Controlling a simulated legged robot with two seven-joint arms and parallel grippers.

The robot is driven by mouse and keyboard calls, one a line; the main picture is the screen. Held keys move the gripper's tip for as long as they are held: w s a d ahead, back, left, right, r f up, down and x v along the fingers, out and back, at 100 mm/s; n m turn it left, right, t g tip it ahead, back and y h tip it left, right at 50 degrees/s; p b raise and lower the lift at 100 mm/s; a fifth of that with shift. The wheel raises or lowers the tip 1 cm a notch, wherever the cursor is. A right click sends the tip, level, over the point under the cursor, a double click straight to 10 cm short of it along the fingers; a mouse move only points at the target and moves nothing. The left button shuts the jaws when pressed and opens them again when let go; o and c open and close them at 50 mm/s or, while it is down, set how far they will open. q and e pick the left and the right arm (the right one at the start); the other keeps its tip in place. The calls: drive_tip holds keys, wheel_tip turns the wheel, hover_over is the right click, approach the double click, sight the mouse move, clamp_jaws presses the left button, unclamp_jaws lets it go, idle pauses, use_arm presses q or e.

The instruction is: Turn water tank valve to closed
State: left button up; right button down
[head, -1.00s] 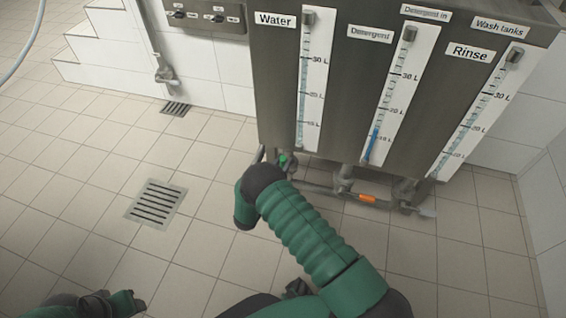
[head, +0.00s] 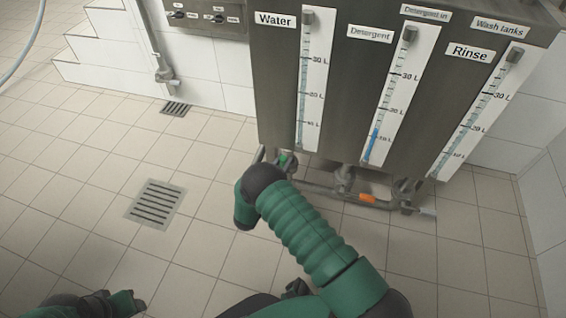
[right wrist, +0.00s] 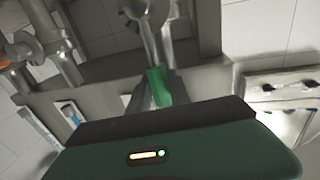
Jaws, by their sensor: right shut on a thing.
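The tank labelled Water (head: 275,70) is the left section of a grey metal tank unit in the head view. Its valve has a green handle (head: 283,161), low under the tank and partly hidden by my right arm. The green handle also shows in the right wrist view (right wrist: 157,86), pointing toward the gripper body. My right gripper (right wrist: 160,100) is shut on this handle; its fingertips are mostly hidden in the head view. My left gripper (head: 125,302) is at the lower left, far from the valve, and its jaw opening is unclear.
An orange valve handle (head: 367,198) sits on the pipes to the right, under the Detergent section (head: 355,80). The Rinse section (head: 440,100) is at the far right. A floor drain (head: 155,203) lies to the left.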

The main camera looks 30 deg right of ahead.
idle(0.3)
drive_tip(key=s+d+f+m+y+p, duration=0.2)
drive_tip(key=f+m+p, duration=0.3)
drive_tip(key=m, duration=0.3)
drive_tip(key=s+d+f+m+t+y+p, duration=0.1)
drive_tip(key=s+d+f+m+p, duration=0.3)
drive_tip(key=m, duration=0.3)
drive_tip(key=shift+s+f+m+y+p, duration=0.35)
drive_tip(key=shift+s+f+m+y, duration=0.1)
drive_tip(key=shift+s, duration=0.35)
drive_tip(key=shift+d, duration=0.1)
drive_tip(key=c, duration=1.3)
unclamp_jaws()
drive_tip(key=shift+f, duration=0.15)
drive_tip(key=shift+o, duration=0.6)
drive_tip(key=shift+w, duration=0.1)
